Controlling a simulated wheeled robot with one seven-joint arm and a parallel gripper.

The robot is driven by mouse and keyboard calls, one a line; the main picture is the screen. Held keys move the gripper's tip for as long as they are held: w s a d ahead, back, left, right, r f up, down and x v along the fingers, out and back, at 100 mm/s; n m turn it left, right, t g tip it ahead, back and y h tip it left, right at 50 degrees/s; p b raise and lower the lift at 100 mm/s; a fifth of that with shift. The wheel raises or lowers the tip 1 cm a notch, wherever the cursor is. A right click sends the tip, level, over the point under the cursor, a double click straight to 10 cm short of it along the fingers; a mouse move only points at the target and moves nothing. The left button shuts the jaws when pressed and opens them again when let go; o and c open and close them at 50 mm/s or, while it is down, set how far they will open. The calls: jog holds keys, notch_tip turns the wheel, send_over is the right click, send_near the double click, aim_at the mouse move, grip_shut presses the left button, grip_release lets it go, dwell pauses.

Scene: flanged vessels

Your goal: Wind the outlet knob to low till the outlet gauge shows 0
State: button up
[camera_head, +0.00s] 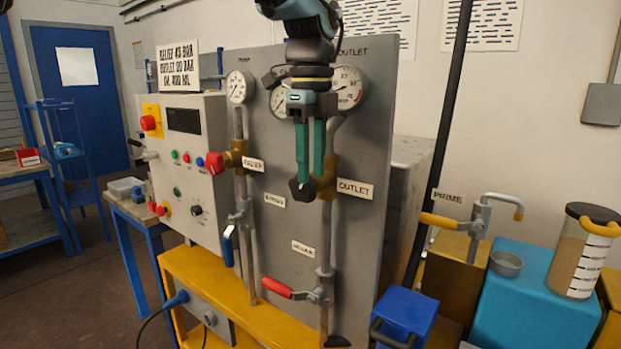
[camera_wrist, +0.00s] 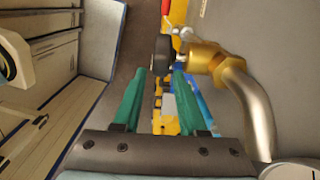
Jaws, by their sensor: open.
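The outlet knob (camera_head: 302,188) is black and sits on the brass valve (camera_head: 328,172) beside the OUTLET label (camera_head: 356,189). My gripper (camera_head: 310,176) points down with its two teal fingers just above the knob. In the wrist view the gripper (camera_wrist: 161,73) is open, and the black knob (camera_wrist: 161,50) shows ahead between the fingertips. I cannot tell whether they touch it. The outlet gauge (camera_head: 351,87) is partly hidden behind my gripper, and its reading cannot be made out.
The red relief knob (camera_head: 214,163) and another gauge (camera_head: 238,87) are left on the grey panel (camera_head: 278,231). A red-handled lever (camera_head: 278,288) is below. A bent pipe (camera_wrist: 248,100) runs close right of the fingers in the wrist view.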

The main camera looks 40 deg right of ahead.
aim_at(312, 179)
jog(key=shift+f, duration=1.6)
grip_shut()
